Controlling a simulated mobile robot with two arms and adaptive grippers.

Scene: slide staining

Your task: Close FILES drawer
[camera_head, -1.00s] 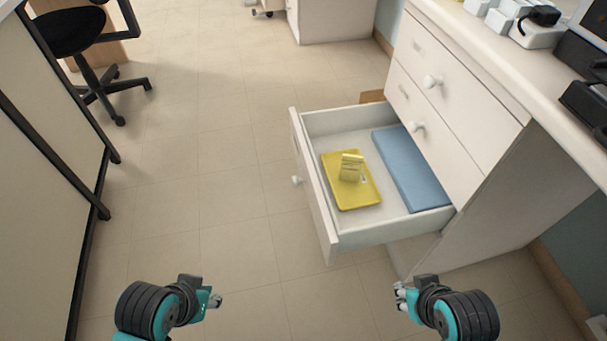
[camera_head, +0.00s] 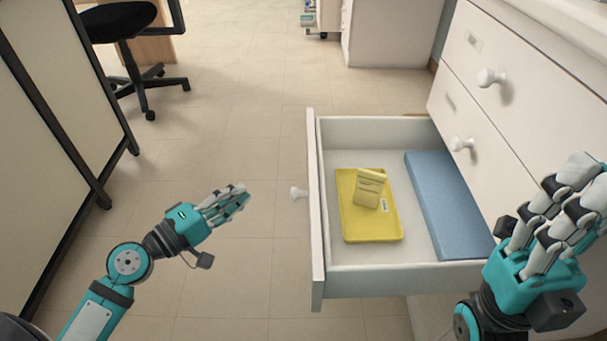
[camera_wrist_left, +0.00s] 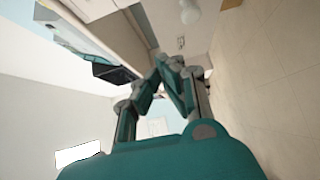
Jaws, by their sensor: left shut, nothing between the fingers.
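Two shut drawers with white knobs (camera_head: 490,78) sit above the open one. A black chair (camera_head: 125,20) stands at the back left, beside a pale panel (camera_head: 45,130) with a dark frame. The tiled floor (camera_head: 235,120) left of the drawer is clear.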

